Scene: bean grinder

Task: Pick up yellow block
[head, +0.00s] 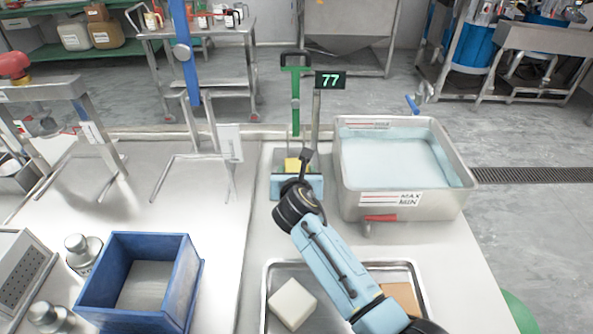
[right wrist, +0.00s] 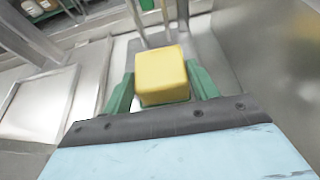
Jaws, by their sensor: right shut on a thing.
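The yellow block (head: 292,164) is held between the fingers of my right gripper (head: 293,165), just in front of the green post. In the right wrist view the yellow block (right wrist: 162,75) sits between two green fingers, which are shut on its left and right sides. The dark-edged, light blue gripper body fills the lower part of that view. In the head view, part of my right arm hides some of the gripper. My left gripper is not in view.
A steel basin (head: 455,190) of pale liquid stands right of the gripper. A green post (head: 295,110) and a display reading 77 (head: 330,81) stand behind. A metal tray (head: 266,290) holds a white block (head: 292,303) and a brown block (head: 402,297). A blue bin (head: 190,285) stands left.

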